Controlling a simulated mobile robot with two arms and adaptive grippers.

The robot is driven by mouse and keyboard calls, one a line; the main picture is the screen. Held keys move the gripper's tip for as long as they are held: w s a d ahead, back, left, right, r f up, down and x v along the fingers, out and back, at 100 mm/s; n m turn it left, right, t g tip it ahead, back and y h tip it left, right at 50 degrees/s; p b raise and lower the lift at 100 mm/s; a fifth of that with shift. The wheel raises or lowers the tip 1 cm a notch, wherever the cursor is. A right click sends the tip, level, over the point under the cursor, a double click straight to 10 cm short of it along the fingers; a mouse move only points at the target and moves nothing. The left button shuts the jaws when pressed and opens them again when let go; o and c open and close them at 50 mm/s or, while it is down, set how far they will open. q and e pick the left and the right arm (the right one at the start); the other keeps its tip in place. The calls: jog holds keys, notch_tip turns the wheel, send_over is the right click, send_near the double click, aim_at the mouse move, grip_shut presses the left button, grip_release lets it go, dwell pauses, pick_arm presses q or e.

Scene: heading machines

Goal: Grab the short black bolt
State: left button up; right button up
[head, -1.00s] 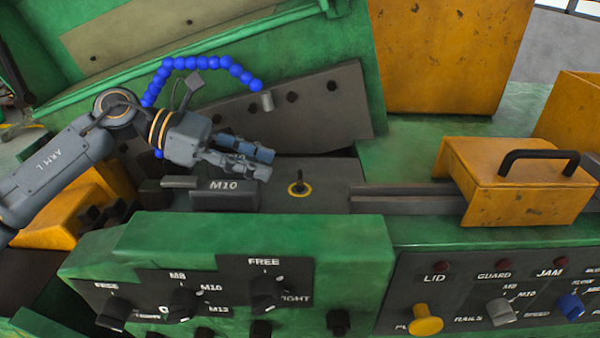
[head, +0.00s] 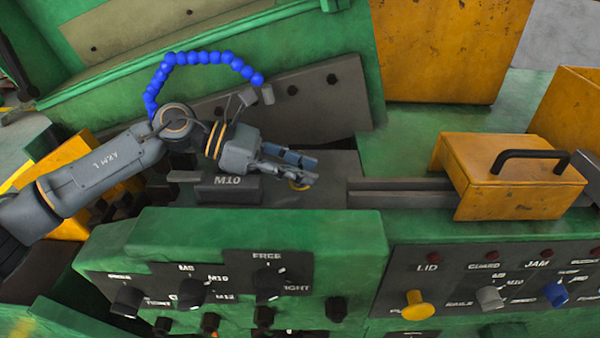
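The short black bolt stood upright in a yellow ring on the dark plate, and it is now hidden behind my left gripper's fingers. Part of the yellow ring (head: 300,186) shows just below the fingertips. My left gripper (head: 314,170) is over that spot, pointing right. Its two fingers look apart, with a narrow gap between them. Whether the bolt lies between them cannot be seen. My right gripper is not in view.
A dark block marked M10 (head: 228,186) sits left of the ring. A blue segmented hose (head: 205,58) arches above my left wrist. A yellow cover with a black handle (head: 515,178) stands over the rails at right. The green control panel (head: 250,235) rises in front.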

pick_arm(q)
grip_shut()
